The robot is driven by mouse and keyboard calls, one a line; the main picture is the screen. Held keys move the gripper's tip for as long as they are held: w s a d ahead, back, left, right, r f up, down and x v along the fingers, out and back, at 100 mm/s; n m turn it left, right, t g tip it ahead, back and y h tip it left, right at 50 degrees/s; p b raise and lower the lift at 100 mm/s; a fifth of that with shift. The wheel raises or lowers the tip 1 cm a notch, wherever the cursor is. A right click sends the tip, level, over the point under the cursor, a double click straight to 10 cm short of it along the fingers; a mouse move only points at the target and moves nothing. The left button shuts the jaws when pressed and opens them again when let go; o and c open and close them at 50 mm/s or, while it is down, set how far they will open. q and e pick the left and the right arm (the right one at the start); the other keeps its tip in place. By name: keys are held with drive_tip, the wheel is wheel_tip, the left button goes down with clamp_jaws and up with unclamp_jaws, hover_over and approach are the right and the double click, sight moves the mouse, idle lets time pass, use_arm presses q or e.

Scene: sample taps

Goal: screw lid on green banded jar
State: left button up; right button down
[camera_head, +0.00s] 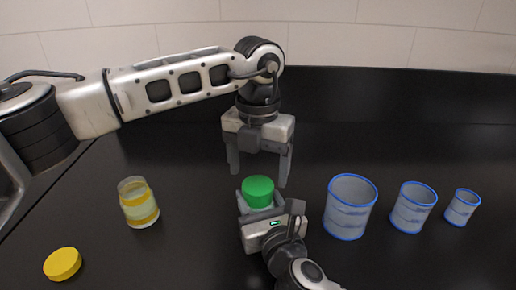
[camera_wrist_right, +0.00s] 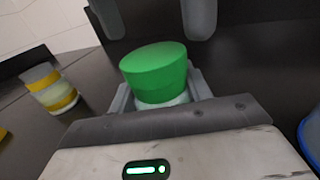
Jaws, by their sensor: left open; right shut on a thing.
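A green lid (camera_head: 258,187) sits on top of the green banded jar, which is mostly hidden between my right gripper's fingers. In the right wrist view the green lid (camera_wrist_right: 153,62) shows, with pale glass of the jar (camera_wrist_right: 165,106) below it. I cannot tell how tightly the lid sits. My right gripper (camera_head: 262,208) is shut around the jar and holds it upright. My left gripper (camera_head: 259,173) points down just above and behind the lid, open and empty. Its two fingers also show at the top of the right wrist view (camera_wrist_right: 155,20).
A yellow banded jar (camera_head: 139,203) stands open at the left, with a yellow lid (camera_head: 62,264) on the table in front of it. Three blue-rimmed beakers stand at the right: large (camera_head: 350,208), medium (camera_head: 412,208) and small (camera_head: 462,207). The black table between is clear.

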sight(258, 185)
use_arm(q)
drive_tip(key=shift+f, duration=1.6)
drive_tip(key=c, duration=1)
drive_tip(key=shift+c, duration=0.2)
drive_tip(key=m, duration=0.5)
drive_tip(key=o, duration=1.2)
drive_tip(key=shift+c, duration=0.2)
drive_tip(key=shift+r, duration=0.1)
